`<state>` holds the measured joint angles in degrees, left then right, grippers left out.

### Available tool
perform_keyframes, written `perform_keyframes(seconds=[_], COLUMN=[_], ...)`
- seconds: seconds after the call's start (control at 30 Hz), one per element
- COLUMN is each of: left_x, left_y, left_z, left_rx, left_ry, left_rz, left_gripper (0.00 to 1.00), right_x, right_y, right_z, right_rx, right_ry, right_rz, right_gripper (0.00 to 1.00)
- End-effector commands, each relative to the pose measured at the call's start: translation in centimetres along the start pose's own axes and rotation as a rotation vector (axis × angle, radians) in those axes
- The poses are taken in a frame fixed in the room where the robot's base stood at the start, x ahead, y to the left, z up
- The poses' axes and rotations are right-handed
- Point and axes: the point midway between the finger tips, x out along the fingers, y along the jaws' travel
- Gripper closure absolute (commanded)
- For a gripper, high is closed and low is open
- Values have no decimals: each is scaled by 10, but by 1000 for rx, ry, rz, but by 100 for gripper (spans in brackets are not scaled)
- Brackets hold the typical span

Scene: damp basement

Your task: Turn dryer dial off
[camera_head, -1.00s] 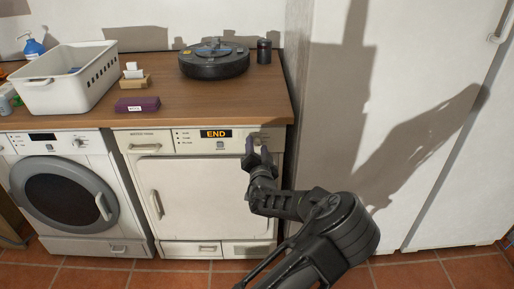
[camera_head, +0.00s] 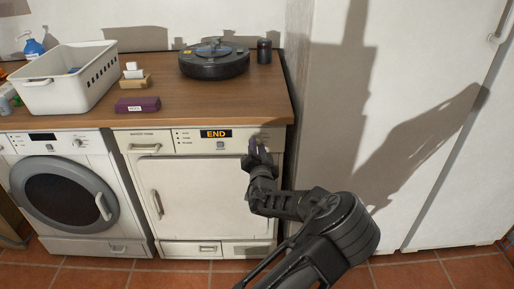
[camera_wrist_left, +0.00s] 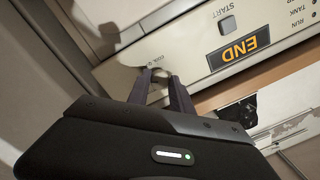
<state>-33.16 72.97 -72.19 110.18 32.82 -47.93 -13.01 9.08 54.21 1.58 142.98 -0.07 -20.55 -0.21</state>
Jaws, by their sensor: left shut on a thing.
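The white dryer (camera_head: 195,190) stands under the right part of the wooden counter, its door closed. Its panel display (camera_head: 215,134) reads "END" in orange; it also shows tilted in the left wrist view (camera_wrist_left: 238,48). The dial is at the right end of the panel. In the head view my left gripper (camera_head: 259,146) mostly hides it. In the left wrist view the pale dial (camera_wrist_left: 160,73) shows between my fingertips, which are shut on it. How far the dial is turned cannot be told. My right gripper is not in view.
A washing machine (camera_head: 65,190) stands left of the dryer. On the counter (camera_head: 180,93) are a white basket (camera_head: 62,85), a purple box (camera_head: 137,104), a round dark device (camera_head: 214,66) and a dark can (camera_head: 264,51). A white cabinet (camera_head: 400,120) stands to the right.

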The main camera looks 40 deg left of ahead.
Motion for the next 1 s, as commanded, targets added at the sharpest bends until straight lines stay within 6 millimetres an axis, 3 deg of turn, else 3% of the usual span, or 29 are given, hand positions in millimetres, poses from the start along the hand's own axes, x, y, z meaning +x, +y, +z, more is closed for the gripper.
perform_keyframes(seconds=[0.47, 1.0], left_x=[0, 0], left_y=[0, 1], left_z=[2, 2], left_rx=[-170, -653], left_ry=[-9, -28], left_rz=[5, 23], left_gripper=[100, 100], right_x=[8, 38], right_y=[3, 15], right_z=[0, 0], right_rx=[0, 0], right_ry=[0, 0], right_rz=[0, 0], right_gripper=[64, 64])
